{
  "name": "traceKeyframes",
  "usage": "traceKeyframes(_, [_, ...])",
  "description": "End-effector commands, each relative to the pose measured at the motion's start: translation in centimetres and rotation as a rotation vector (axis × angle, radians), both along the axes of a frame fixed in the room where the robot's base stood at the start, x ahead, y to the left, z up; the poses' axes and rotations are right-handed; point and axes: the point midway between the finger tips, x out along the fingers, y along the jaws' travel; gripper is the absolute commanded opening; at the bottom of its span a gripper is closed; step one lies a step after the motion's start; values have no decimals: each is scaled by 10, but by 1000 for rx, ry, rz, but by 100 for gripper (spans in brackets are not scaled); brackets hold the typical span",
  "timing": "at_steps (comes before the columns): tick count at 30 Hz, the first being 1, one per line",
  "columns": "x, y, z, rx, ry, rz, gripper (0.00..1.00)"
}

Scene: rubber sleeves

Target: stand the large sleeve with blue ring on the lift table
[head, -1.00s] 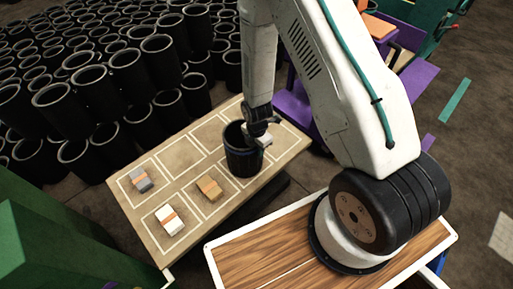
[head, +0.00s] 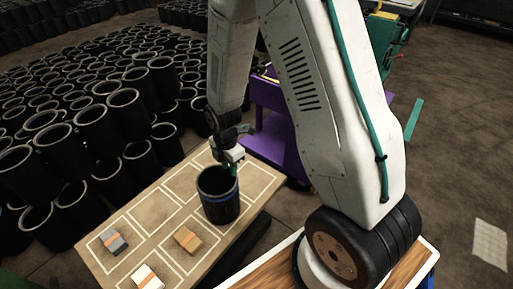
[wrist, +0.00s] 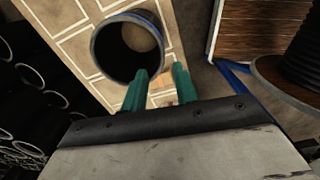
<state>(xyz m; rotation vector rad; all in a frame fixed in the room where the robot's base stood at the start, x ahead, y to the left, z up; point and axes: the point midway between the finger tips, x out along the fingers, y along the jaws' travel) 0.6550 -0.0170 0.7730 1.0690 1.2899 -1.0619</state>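The large black sleeve with a blue ring (head: 219,198) stands upright on a light wooden table (head: 262,185) marked with white outlined squares. In the wrist view I look into the open top of the sleeve (wrist: 104,62), with blue along its rim. My gripper (head: 232,170) is just above the far rim of the sleeve in the head view. Its two green fingers (wrist: 162,72) are apart with a gap between them and nothing seen held. The left finger overlaps the rim edge in the wrist view; I cannot tell if it touches. I cannot tell which surface is the lift table.
Three small blocks lie on the table: grey (head: 114,242), orange-brown (head: 187,239) and white-orange (head: 147,279). Many black sleeves (head: 95,130) crowd the floor at the left. A purple cart (head: 275,140) stands behind the table. A wood-topped surface (head: 262,272) is in front.

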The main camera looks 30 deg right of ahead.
Motion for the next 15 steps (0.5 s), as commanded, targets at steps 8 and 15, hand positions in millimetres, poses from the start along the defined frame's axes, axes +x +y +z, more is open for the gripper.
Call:
traceKeyframes(8, [-26,-5,134,14,-42,-483,29])
traceKeyframes(15, [-84,-9,229,38,-64,-931,29])
